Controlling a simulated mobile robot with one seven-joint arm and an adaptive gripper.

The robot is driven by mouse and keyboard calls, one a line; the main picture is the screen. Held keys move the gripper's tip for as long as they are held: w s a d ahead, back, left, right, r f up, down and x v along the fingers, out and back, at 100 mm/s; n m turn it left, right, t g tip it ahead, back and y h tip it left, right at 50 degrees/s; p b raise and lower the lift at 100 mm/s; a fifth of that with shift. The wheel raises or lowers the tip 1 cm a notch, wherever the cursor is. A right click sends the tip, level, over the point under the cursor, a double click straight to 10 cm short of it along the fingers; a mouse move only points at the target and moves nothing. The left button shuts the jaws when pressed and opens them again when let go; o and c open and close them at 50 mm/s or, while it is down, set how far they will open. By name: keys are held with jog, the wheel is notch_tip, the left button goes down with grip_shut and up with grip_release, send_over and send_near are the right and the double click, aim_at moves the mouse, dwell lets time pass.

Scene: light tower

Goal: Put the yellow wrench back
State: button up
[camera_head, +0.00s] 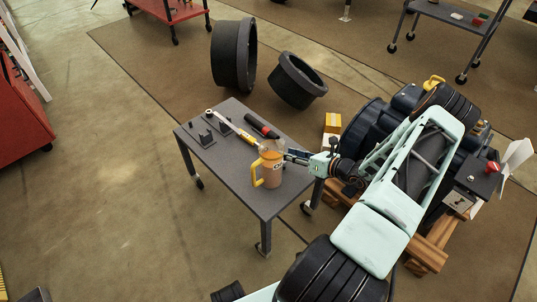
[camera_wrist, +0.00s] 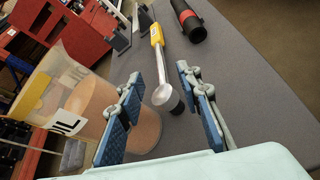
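The yellow wrench (camera_head: 247,136) lies on the grey table, with silver ends and a yellow grip section. In the wrist view its yellow grip (camera_wrist: 157,34) is at the top centre, and its round silver end with a dark socket is nearest me. My gripper (camera_head: 288,156) is above the table's right side, beside the jug. In the wrist view my gripper (camera_wrist: 165,112) has its two blue-padded fingers wide apart. The round wrench end shows between them, with no visible grip on it. Dark brackets (camera_head: 203,137) stand at the table's left end.
A translucent jug (camera_head: 269,171) of brown liquid with a yellow handle stands close to my gripper; it also shows at left in the wrist view (camera_wrist: 85,95). A red and black flashlight (camera_head: 262,127) lies behind the wrench. The front left of the table (camera_head: 232,183) is clear.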

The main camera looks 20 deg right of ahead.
jog(key=b+x, duration=0.1)
jog(key=x, duration=0.3)
jog(key=shift+a+f, duration=0.1)
jog(key=shift+a, duration=0.05)
jog(key=w+a+f+b, duration=0.2)
jog(key=w, duration=0.1)
jog(key=shift+w+a+f, duration=0.15)
jog(key=shift+a+f, duration=0.05)
jog(key=shift+f, duration=0.15)
jog(key=shift+w+a, duration=0.1)
jog(key=shift+w, duration=0.2)
jog(key=shift+c, duration=0.5)
grip_shut()
jog(key=shift+r, duration=0.1)
